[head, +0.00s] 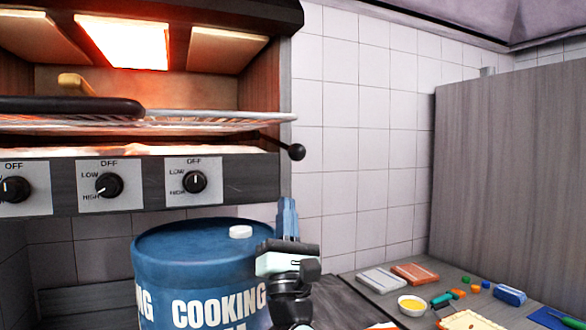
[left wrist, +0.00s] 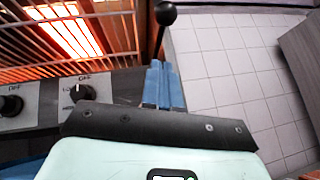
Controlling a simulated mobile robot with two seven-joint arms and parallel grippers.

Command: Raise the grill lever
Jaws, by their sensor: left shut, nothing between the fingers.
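The grill lever is a thin dark rod with a black ball knob (head: 296,152), sticking out at the right side of the grill (head: 235,182). Its knob also shows at the top of the left wrist view (left wrist: 165,13), with the rod running down from it. My left gripper (head: 288,203) is below the knob in the head view, its blue fingers pointing up. In the left wrist view its fingers (left wrist: 164,75) are closed together and empty, with the lever rod just beyond their tips. I cannot tell whether they touch the rod. My right gripper is not in view.
A blue cooking oil drum (head: 190,255) with a white cap stands below the grill, close beside my left gripper. The grill's heater (head: 123,42) glows above a wire rack (head: 215,121). A counter (head: 345,290) with food and small items lies at right. Tiled wall stands behind.

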